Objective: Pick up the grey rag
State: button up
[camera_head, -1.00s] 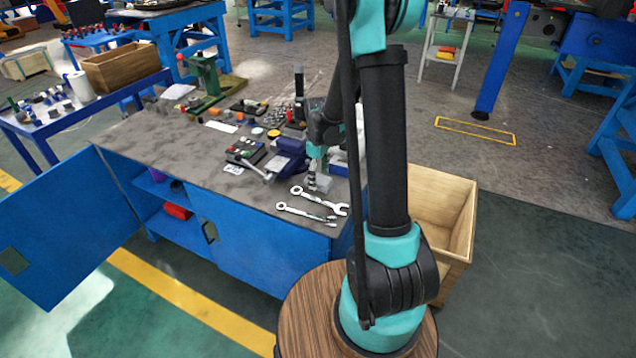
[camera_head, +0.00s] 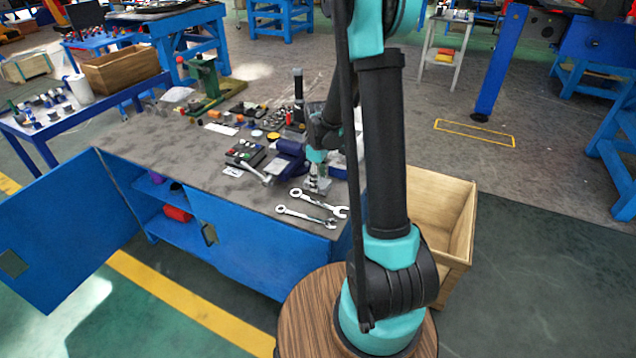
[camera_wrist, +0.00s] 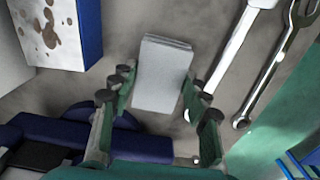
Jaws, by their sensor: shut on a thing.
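The grey rag (camera_wrist: 162,65) is a light grey folded rectangle between the fingers of my gripper (camera_wrist: 160,87) in the wrist view. My gripper is shut on it, with fingers along its left and right sides. In the head view my gripper (camera_head: 317,182) is low over the right front part of the workbench, just behind two wrenches. The rag is small and partly hidden by the fingers there. I cannot tell whether it touches the bench top.
The silver wrenches (camera_head: 307,218) lie just in front of the gripper. A blue vise (camera_head: 288,160) stands close to its left. The grey workbench (camera_head: 190,155) carries several tools farther back. An open wooden crate (camera_head: 455,215) stands right of the bench.

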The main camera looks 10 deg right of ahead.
jog(key=shift+r, duration=0.15)
notch_tip(320, 180, up, 20)
dwell(0.4)
